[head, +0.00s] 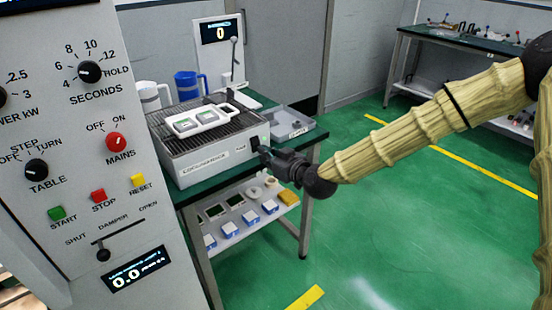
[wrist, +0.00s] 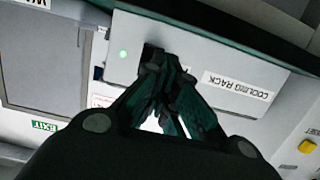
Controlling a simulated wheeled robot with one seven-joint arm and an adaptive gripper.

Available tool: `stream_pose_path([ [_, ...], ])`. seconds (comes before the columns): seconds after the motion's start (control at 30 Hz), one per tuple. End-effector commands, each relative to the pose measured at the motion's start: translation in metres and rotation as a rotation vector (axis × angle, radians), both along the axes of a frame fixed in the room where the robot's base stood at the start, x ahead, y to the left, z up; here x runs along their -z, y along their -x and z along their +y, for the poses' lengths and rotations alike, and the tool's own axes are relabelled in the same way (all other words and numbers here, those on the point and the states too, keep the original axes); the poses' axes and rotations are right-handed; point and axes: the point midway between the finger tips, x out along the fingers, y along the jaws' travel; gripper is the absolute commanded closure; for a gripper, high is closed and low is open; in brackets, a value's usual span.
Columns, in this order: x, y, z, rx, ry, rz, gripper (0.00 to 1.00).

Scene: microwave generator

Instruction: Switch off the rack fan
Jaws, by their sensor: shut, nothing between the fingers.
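The cooling rack (head: 185,172) is a grey box with a dark slatted top, on the green bench top. Its front carries a label, and a black fan switch (head: 255,143) sits near the right end. My gripper (head: 265,154) is shut and empty, with its tips at or just in front of that switch. In the wrist view the shut fingers cover most of the dark switch (wrist: 149,52), so I cannot tell its position or whether they touch it. A green lamp (wrist: 123,54) beside it is lit.
A white tray with green-topped items (head: 198,120) lies on the rack. A blue jug (head: 187,84) and a display stand (head: 220,50) are behind. A grey tray (head: 292,124) is to the right. The control panel (head: 60,140) fills the left. Green floor on the right is open.

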Motion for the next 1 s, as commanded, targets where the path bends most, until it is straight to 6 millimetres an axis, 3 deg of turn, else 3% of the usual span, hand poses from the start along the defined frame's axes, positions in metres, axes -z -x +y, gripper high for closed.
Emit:
stream_pose_path([
  [0.33, 0.007, -0.028, 0.021, 0.000, 0.000, 0.000, 1.00],
  [1.0, 0.015, -0.034, 0.025, 0.002, -0.018, -0.024, 1.00],
])
